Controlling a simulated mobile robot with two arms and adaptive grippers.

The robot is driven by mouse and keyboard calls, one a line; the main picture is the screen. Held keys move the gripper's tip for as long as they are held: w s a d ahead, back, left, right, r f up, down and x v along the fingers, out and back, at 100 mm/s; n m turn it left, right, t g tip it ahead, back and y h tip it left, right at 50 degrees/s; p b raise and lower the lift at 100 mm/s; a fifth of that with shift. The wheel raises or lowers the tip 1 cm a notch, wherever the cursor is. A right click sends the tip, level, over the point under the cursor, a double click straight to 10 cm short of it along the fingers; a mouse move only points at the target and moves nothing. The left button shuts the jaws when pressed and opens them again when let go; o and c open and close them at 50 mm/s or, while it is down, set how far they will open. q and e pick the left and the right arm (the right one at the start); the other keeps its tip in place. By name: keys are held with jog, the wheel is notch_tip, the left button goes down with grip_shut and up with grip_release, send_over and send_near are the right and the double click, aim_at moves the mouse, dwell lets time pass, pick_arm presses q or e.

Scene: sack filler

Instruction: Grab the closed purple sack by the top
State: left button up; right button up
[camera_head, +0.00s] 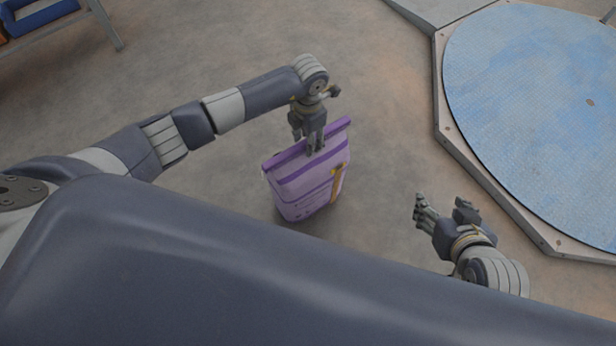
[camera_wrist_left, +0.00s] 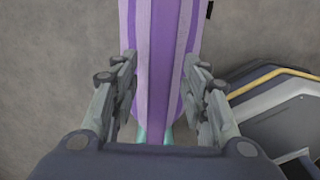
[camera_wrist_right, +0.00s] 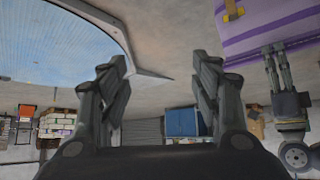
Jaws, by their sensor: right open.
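The closed purple sack (camera_head: 305,188) stands upright on the floor in the middle of the head view, its folded top edge uppermost. My left gripper (camera_head: 312,148) points down at the middle of that top. In the left wrist view the sack's top (camera_wrist_left: 165,60) runs between the two left fingers (camera_wrist_left: 162,85), which are spread on either side of it; I see no clear grip. My right gripper (camera_head: 442,205) is open and empty, to the right of the sack. In the right wrist view its fingers (camera_wrist_right: 160,80) are apart, with part of the sack (camera_wrist_right: 265,25) at upper right.
A large blue round plate (camera_head: 540,110) in a grey frame lies at the right. A rack with a blue item (camera_head: 40,15) stands at the upper left. The floor around the sack is clear. The right wrist view shows a blue cabinet (camera_wrist_right: 182,122) in the background.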

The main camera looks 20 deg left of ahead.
pick_arm(q)
grip_shut()
jog(key=shift+w+r, duration=0.1)
